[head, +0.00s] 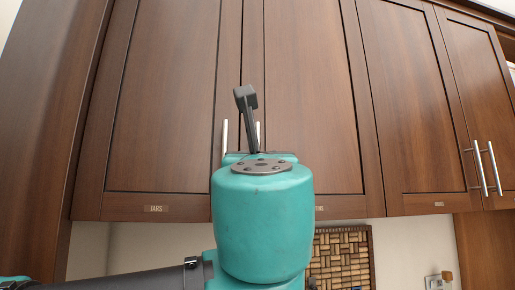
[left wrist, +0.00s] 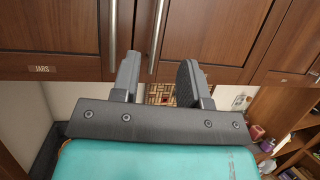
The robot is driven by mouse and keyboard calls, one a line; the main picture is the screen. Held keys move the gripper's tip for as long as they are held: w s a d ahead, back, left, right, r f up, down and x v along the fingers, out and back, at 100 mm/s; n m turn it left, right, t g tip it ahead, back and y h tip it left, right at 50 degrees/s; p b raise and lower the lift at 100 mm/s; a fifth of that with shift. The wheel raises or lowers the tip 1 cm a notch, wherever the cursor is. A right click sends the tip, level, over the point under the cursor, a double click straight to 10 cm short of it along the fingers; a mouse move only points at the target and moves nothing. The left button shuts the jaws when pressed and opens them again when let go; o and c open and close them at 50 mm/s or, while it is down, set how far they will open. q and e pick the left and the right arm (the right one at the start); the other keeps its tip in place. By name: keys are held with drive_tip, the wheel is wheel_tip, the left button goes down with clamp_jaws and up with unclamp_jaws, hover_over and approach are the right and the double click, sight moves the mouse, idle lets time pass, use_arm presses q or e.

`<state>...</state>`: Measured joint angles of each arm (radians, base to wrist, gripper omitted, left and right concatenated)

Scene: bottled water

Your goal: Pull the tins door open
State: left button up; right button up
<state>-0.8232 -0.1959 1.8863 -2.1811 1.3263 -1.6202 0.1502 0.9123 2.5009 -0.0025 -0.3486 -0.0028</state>
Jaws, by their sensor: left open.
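The tins door (head: 305,90) is a brown panelled cupboard door, closed, right of the door labelled JARS (head: 165,90). Its small label (head: 320,208) is partly hidden by my arm. Its upright silver handle (head: 258,130) is mostly hidden behind my left gripper (head: 247,115). In the left wrist view, the left gripper (left wrist: 158,66) is open, with one dark finger on each side of the tins handle (left wrist: 157,38) as seen from there. I cannot tell whether the handle is within finger depth or touched. The jars handle (left wrist: 113,35) lies left of the fingers. My right gripper is not in view.
Further right, more closed cupboard doors (head: 415,100) carry paired silver handles (head: 482,168). Below the cupboards, a patterned wood panel (head: 340,255) hangs on the pale wall. Shelves with small items (left wrist: 285,140) stand at the lower right.

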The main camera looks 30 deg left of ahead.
use_arm(q)
drive_tip(key=x, duration=1.6)
drive_tip(key=shift+w+a+r, duration=0.1)
drive_tip(key=shift+w+r, duration=0.05)
drive_tip(key=shift+w, duration=0.15)
drive_tip(key=shift+c, duration=0.2)
clamp_jaws()
